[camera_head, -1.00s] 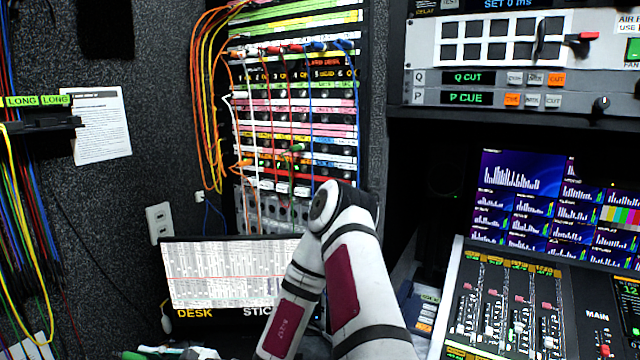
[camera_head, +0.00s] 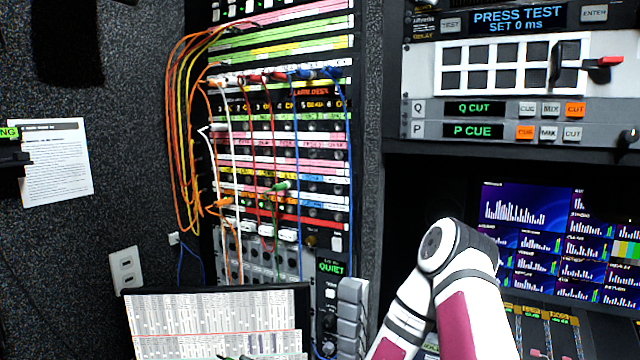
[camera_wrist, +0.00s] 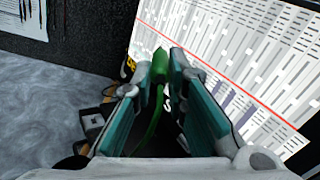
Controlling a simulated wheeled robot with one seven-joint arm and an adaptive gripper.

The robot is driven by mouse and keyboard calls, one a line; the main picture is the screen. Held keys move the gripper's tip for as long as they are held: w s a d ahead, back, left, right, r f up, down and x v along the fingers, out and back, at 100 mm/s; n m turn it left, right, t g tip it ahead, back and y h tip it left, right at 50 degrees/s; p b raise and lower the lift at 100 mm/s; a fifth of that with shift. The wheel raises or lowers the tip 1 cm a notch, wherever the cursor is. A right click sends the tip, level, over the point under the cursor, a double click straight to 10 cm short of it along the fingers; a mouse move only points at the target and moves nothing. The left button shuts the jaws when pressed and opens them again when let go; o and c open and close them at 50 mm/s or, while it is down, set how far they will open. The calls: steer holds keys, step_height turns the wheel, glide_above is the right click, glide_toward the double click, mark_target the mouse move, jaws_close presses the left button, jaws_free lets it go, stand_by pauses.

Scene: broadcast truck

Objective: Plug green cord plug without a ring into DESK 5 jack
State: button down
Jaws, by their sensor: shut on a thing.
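In the wrist view my gripper (camera_wrist: 160,62) is shut on a green cord plug (camera_wrist: 159,68), held between the teal finger pads. Its green cord (camera_wrist: 151,130) hangs back between the fingers. Whether this plug has a ring cannot be made out. In the head view the patch panel (camera_head: 285,150) stands in the rack, well apart from my arm. Its numbered row (camera_head: 302,105) carries a small 5, but the DESK 5 jack cannot be picked out surely. Another green plug (camera_head: 281,186) sits at the panel's middle. My gripper is not clearly visible in the head view.
Orange, white, red and blue cords (camera_head: 349,150) hang across the panel. A laptop screen (camera_head: 220,325) stands below it, close beyond my gripper in the wrist view. A mixing console (camera_head: 545,335) and monitors (camera_head: 535,225) are at the right. A wall socket (camera_head: 126,271) is at the left.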

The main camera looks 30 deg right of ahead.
steer(key=shift+s, duration=0.15)
stand_by(0.3)
steer(key=shift+p+v, duration=0.65)
steer(key=shift+v, duration=0.7)
steer(key=shift+a, duration=0.15)
